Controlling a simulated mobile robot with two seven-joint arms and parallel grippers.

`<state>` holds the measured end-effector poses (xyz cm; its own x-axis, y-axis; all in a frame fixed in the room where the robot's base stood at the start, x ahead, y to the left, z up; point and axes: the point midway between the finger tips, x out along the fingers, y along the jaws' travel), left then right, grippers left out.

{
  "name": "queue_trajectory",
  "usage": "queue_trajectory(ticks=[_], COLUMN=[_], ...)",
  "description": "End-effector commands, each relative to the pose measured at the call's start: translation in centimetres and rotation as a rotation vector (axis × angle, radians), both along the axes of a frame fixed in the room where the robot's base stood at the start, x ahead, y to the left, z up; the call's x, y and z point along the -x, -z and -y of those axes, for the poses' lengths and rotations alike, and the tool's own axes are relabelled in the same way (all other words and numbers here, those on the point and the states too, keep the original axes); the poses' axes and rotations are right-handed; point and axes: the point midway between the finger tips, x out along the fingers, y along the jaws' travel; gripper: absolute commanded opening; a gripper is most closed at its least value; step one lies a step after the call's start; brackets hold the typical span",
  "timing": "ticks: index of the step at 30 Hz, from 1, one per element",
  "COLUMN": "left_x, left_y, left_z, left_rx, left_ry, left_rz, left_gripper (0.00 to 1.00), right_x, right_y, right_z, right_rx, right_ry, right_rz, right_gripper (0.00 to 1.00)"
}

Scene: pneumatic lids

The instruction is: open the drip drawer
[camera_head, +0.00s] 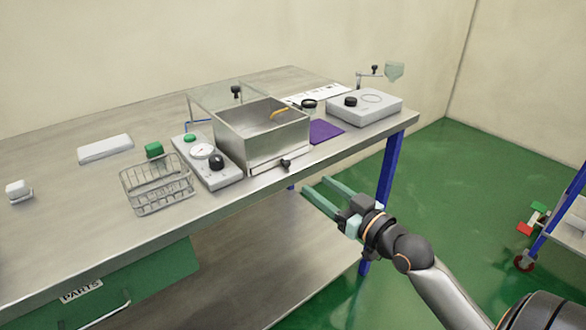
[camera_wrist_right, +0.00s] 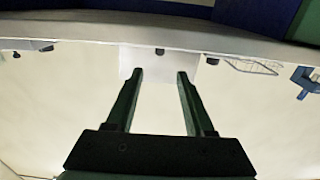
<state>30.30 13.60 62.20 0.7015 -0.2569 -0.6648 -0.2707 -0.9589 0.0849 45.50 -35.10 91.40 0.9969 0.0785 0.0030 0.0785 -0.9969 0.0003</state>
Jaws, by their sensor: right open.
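The drip drawer (camera_head: 280,166) is the low front at the base of a steel box (camera_head: 262,137) with a raised clear lid (camera_head: 222,96). A dark knob (camera_head: 286,163) sits on the drawer front, which looks closed. In the right wrist view, which is upside down, the dark knob (camera_wrist_right: 160,51) shows just beyond and between the fingertips, against the pale box front. My right gripper (camera_head: 316,186) is open and empty, in front of the table edge and apart from the knob. Its two green fingers (camera_wrist_right: 160,73) point toward the box. My left gripper is not in view.
Left of the box are a grey panel (camera_head: 221,177) with gauge and knob, and a wire basket (camera_head: 158,199). To the right are a purple cloth (camera_head: 325,131) and a white device (camera_head: 380,108). A blue table leg (camera_head: 389,170) stands right. The floor beyond is mostly clear.

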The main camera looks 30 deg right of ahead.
Motion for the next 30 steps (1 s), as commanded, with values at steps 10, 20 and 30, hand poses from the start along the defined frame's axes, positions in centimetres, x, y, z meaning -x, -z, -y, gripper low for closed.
queue_trajectory(ticks=[10,20,30], left_x=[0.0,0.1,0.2], left_y=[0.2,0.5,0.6], left_z=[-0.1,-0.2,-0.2], left_rx=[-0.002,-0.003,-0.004], left_ry=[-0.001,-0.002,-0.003], left_rz=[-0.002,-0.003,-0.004], left_gripper=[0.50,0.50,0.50], right_x=[-5.3,-9.6,-10.6], right_y=[-0.1,0.1,0.1], right_z=[-0.4,-0.8,-0.9], right_rx=[-0.002,-0.002,0.000], right_ry=[0.001,0.001,0.001], right_rz=[0.002,-0.002,-0.003], right_gripper=[0.53,0.53,0.53])
